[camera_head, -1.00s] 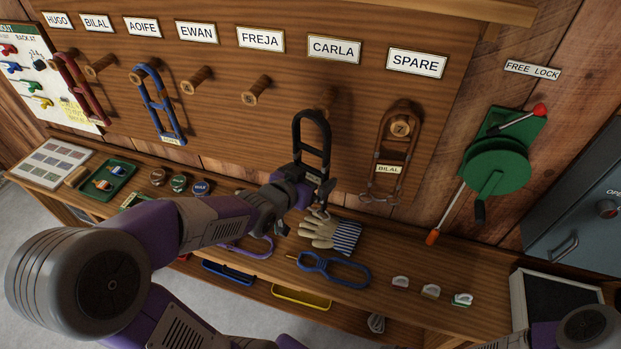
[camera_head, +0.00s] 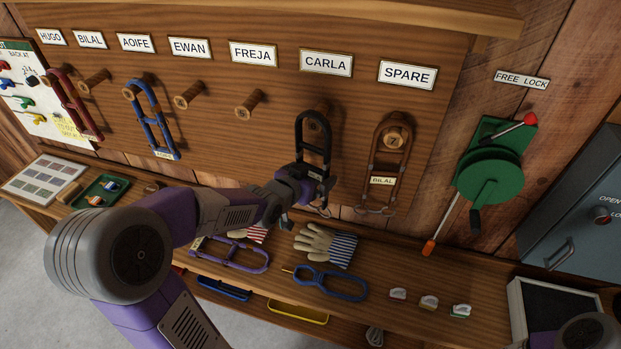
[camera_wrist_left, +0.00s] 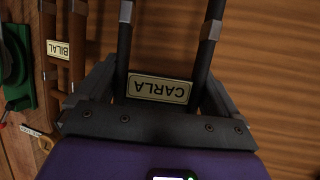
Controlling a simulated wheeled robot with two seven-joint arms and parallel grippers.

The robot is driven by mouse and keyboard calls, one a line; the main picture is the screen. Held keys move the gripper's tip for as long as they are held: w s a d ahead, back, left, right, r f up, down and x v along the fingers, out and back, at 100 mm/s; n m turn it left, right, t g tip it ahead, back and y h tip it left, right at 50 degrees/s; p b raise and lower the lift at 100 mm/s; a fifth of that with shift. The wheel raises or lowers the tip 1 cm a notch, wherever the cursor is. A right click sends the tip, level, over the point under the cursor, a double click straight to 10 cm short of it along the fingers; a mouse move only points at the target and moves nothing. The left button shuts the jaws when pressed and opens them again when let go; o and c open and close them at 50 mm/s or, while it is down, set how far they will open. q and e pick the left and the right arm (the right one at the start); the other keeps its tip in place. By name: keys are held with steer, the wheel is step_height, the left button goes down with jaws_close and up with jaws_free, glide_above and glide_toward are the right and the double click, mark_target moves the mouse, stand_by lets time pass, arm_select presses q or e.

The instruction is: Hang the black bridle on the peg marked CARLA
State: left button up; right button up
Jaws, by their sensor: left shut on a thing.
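The black bridle (camera_head: 299,137) is upright in front of the board, its top loop at the peg (camera_head: 320,107) under the CARLA label (camera_head: 326,63). The loop overlaps the peg in the head view; I cannot tell whether it is around the peg or only in front. My left gripper (camera_head: 314,180) is shut on the bridle's lower part. In the left wrist view, the bridle's two black straps (camera_wrist_left: 124,45) run up between the fingers (camera_wrist_left: 158,95), and its tag (camera_wrist_left: 159,89) reads CARLA, upside down. My right gripper is out of view.
A brown bridle (camera_head: 378,150) tagged BILAL hangs close by on the SPARE peg. The FREJA peg (camera_head: 249,104) and EWAN peg (camera_head: 188,97) are bare. A green lever lock (camera_head: 490,175) is right.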

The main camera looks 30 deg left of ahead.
arm_select(q)
steer(key=shift+w+a+f+b, duration=0.1)
steer(key=shift+w+a+f, duration=0.05)
steer(key=shift+w, duration=0.6)
steer(key=shift+w+a+f+b, duration=0.15)
steer(key=shift+w, duration=0.55)
steer(key=shift+w+a+f+b, duration=0.1)
steer(key=shift+w+a+f, duration=0.05)
steer(key=shift+w, duration=0.6)
steer(key=o, duration=1.1)
steer(key=p+v, duration=0.1)
steer(key=v, duration=0.6)
steer(key=shift+s+r+p, duration=0.15)
steer(key=shift+s+p, duration=0.15)
steer(key=shift+p, duration=0.1)
